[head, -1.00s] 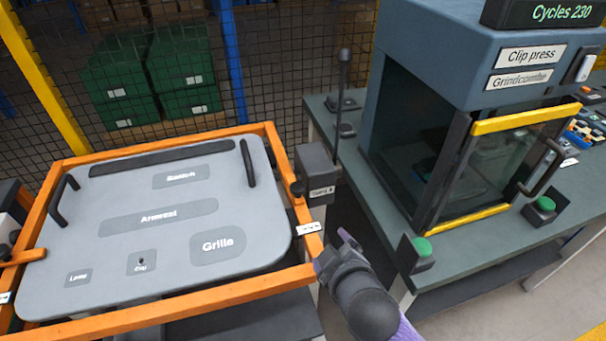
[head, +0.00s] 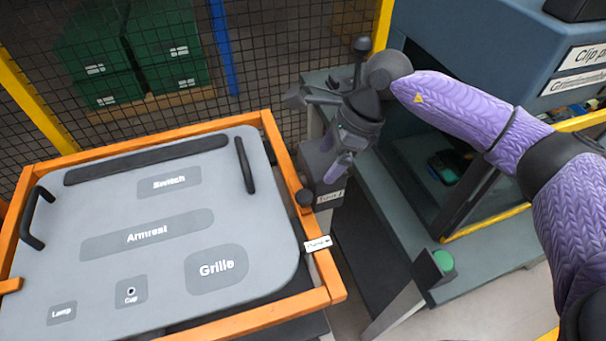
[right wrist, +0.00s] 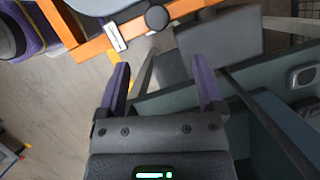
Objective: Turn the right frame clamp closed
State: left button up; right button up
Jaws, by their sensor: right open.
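The orange frame (head: 285,165) holds a grey panel (head: 120,215) with several labelled patches. At its right side sit a round black knob (head: 304,197) and a white label (head: 318,244). The knob also shows in the right wrist view (right wrist: 157,17). I cannot tell for sure which part is the right clamp. Next to the knob stands a dark grey box (head: 316,160) with a label. My right gripper (head: 331,162) hangs over this box in the head view. In the right wrist view its purple fingers (right wrist: 162,85) are apart with nothing between them. My left gripper is not shown.
A press (head: 500,55) on a green-grey bench (head: 410,290) stands to the right, with a green button (head: 443,260). A black-knobbed post (head: 361,46) rises behind my gripper. A mesh fence (head: 270,60) closes off the back.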

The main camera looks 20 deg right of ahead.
aim_at(305, 195)
jog(key=b+x, duration=0.1)
jog(key=x, duration=0.8)
jog(key=shift+s+a+f, duration=0.15)
jog(key=shift+a+f, duration=0.1)
jog(key=shift+a, duration=0.05)
grip_shut()
